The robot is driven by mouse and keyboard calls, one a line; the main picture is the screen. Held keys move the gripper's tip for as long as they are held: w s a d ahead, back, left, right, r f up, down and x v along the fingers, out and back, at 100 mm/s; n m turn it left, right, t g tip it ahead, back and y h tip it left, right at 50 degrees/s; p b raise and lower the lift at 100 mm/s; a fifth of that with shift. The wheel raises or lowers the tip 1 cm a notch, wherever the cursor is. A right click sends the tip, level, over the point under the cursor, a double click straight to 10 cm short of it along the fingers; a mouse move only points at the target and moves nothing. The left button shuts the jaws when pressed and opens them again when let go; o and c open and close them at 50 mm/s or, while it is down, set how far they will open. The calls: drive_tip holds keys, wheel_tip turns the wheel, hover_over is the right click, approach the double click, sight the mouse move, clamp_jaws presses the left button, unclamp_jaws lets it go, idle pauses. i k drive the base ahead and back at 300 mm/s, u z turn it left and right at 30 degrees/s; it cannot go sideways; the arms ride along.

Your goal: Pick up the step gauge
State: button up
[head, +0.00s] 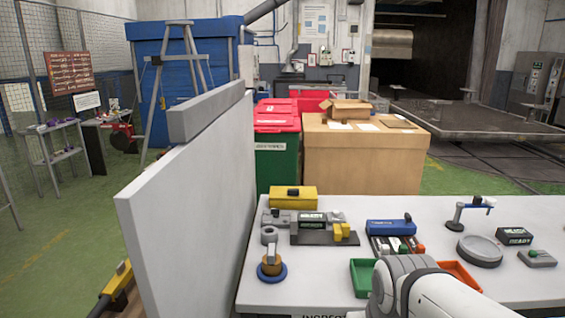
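I cannot tell for sure which item on the white table (330,285) is the step gauge. A grey piece with an uneven top (275,217) lies at the table's back left. A dark grey fixture (312,238) with a labelled block stands beside it, and a small yellow stepped piece (342,232) sits at its right end. These items are small and partly overlap. My white arm reaches in at the bottom edge, in front of the table. My gripper is not in view.
A tall grey panel (185,190) borders the table's left side. Green (362,278) and orange (460,276) trays flank my arm. A blue case (391,227), yellow box (293,196), round grey disc (479,250) and small stand (459,214) occupy the table.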

sight(271, 248)
drive_tip(key=u, duration=2.1)
drive_tip(key=k, duration=0.9)
drive_tip(key=z, duration=1.45)
drive_tip(key=i, duration=1)
drive_tip(key=z, duration=0.05)
